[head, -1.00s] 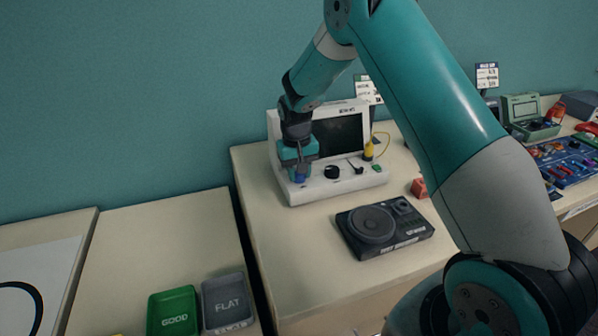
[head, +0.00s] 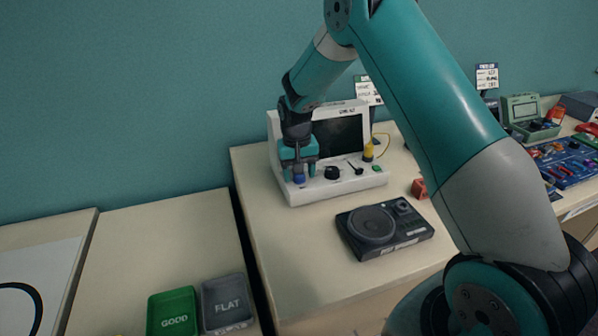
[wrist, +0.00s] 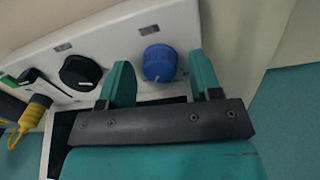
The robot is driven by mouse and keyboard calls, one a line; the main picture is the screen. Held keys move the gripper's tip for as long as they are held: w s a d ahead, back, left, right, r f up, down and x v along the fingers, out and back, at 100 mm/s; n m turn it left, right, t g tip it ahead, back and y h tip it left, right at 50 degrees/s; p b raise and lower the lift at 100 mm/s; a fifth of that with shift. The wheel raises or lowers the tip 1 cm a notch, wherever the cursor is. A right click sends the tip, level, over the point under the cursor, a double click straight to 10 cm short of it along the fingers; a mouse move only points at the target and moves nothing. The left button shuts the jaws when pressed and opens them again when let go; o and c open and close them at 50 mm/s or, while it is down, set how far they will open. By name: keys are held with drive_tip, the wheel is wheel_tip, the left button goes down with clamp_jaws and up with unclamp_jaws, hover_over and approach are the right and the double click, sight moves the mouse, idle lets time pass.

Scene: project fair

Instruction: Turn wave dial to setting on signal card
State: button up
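A white instrument (head: 330,190) with a dark screen (head: 339,136) stands on the table. Its front panel carries a blue dial (head: 299,179) at the left and a black dial (head: 332,173) beside it. No legible label shows which is the wave dial. My gripper (head: 300,172) is at the blue dial. In the wrist view the blue dial (wrist: 160,62) appears between the open fingers, with gaps on both sides, and the black dial (wrist: 80,72) is to the left. A card (head: 367,90) stands behind the instrument, partly hidden by my arm; its print is unreadable.
A yellow plug (head: 368,152) with a cable and a small lever (head: 355,167) are right of the dials. A black speaker-like box (head: 384,228) lies in front, with a red block (head: 419,188) beside it. Green (head: 172,314) and grey (head: 227,303) trays are lower left.

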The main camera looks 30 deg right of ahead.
wheel_tip(320, 180, up, 17)
drive_tip(key=b, duration=0.2)
drive_tip(key=shift+a+r, duration=0.2)
drive_tip(key=shift+a, duration=0.15)
drive_tip(key=shift+w, duration=0.1)
